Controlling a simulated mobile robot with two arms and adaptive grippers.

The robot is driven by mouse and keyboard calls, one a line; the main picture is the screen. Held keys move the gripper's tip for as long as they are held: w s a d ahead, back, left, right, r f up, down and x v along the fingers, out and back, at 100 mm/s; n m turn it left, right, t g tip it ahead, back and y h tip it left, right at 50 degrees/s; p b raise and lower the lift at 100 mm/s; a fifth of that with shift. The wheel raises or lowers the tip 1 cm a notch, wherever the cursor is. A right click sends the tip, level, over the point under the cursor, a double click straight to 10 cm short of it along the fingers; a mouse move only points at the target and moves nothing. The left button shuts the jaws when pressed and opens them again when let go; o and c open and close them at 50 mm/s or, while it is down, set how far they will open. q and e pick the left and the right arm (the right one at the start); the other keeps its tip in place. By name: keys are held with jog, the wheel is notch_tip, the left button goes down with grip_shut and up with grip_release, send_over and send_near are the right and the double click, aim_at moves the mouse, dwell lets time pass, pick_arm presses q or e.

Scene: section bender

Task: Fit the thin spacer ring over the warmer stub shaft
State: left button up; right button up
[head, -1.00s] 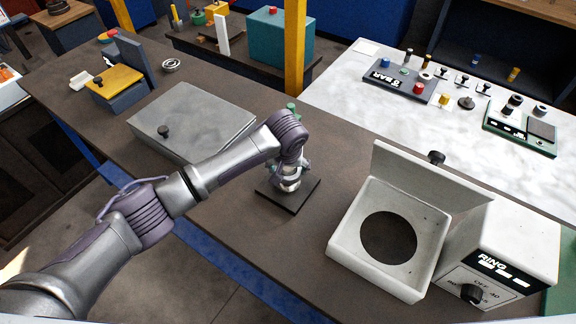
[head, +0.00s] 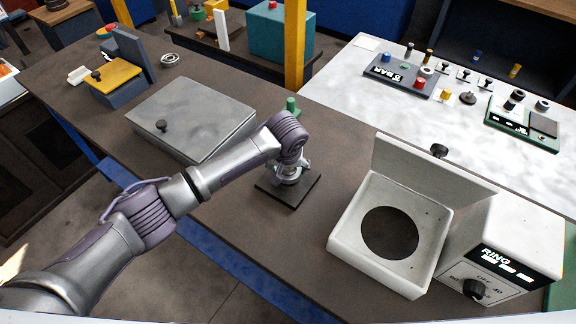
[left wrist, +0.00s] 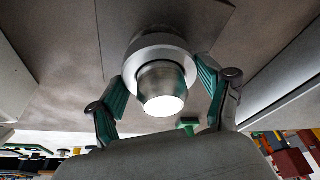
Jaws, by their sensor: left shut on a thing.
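The stub shaft (left wrist: 162,88) shows in the left wrist view as a metal cylinder with a bright end, standing on a dark square plate (head: 271,188). A pale ring (left wrist: 160,46) encircles it farther down, towards the plate. My left gripper (left wrist: 163,70) has its green-padded fingers against opposite sides of this ring. In the head view my left gripper (head: 290,168) points down over the plate and hides most of the shaft and ring. I cannot tell whether the ring rests on the plate. My right gripper is not in view.
A white open box (head: 345,235) with a round dark hole and a raised lid stands to the right, joined to a controller marked RING (head: 510,240). A grey lidded case (head: 195,110) lies to the left. Another ring (head: 170,59) lies farther back. A green-topped post (head: 292,105) stands behind the gripper.

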pick_arm(q)
jog(key=shift+f+b, duration=0.35)
jog(key=shift+f, duration=0.45)
jog(key=o, duration=1.2)
jog(key=shift+r, duration=0.1)
jog(key=v, duration=1.2)
jog(key=shift+s, duration=0.1)
